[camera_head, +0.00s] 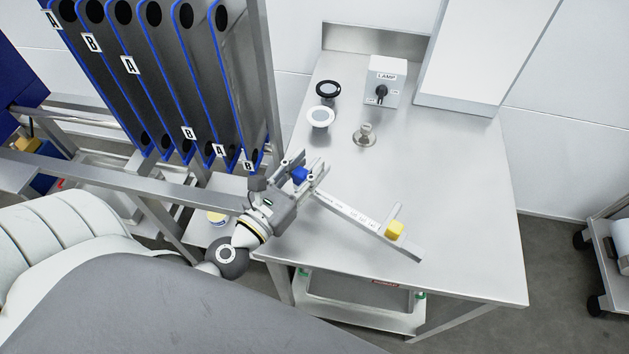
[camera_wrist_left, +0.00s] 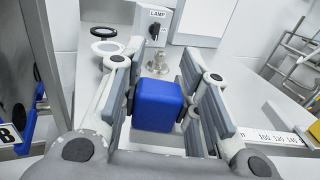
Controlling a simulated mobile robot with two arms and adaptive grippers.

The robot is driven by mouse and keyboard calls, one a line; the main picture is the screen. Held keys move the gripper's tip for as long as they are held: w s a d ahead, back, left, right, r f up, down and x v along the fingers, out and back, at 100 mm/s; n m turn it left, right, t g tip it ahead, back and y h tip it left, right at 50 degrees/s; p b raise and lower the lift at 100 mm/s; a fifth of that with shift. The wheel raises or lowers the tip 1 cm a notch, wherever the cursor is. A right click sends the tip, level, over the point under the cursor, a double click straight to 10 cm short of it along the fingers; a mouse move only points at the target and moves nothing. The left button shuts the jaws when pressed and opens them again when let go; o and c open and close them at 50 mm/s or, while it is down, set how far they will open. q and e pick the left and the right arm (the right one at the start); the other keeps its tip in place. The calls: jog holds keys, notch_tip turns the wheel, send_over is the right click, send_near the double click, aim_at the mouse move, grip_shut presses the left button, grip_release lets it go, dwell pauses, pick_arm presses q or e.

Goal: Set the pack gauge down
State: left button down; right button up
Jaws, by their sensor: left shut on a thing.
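The pack gauge (camera_head: 352,220) is a long flat metal bar with printed numbers, a yellow block (camera_head: 395,230) and an upright jaw towards its far end. My left gripper (camera_head: 304,173) is shut on the gauge's blue block (camera_head: 299,175). In the left wrist view the blue block (camera_wrist_left: 158,105) sits between the two fingers, and part of the numbered scale (camera_wrist_left: 280,138) shows at the right. The bar lies over the front part of the steel table (camera_head: 455,190). I cannot tell whether it touches the top. My right gripper is not in view.
A lamp switch box (camera_head: 386,82), a black-rimmed disc (camera_head: 327,89), a white disc (camera_head: 320,118) and a small metal knob (camera_head: 365,134) stand at the table's back left. A white cabinet (camera_head: 480,50) stands behind. Blue-edged plates (camera_head: 180,80) stand at the left. The table's right half is clear.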

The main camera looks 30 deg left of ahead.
pick_arm(q)
jog(key=shift+w+d+f, duration=0.25)
jog(key=shift+w+f, duration=0.05)
jog(key=shift+f, duration=0.15)
jog(key=shift+w+d+f, duration=0.2)
jog(key=shift+w+f, duration=0.05)
jog(key=shift+f, duration=0.15)
jog(key=f+b, duration=0.2)
jog(key=shift+w+d+f+b, duration=0.2)
jog(key=shift+f+b, duration=0.55)
jog(key=shift+f, duration=0.1)
jog(key=shift+r, duration=0.1)
jog(key=c, duration=1.5)
grip_release()
jog(key=shift+f, duration=0.2)
jog(key=o, duration=0.4)
jog(key=shift+r, duration=0.1)
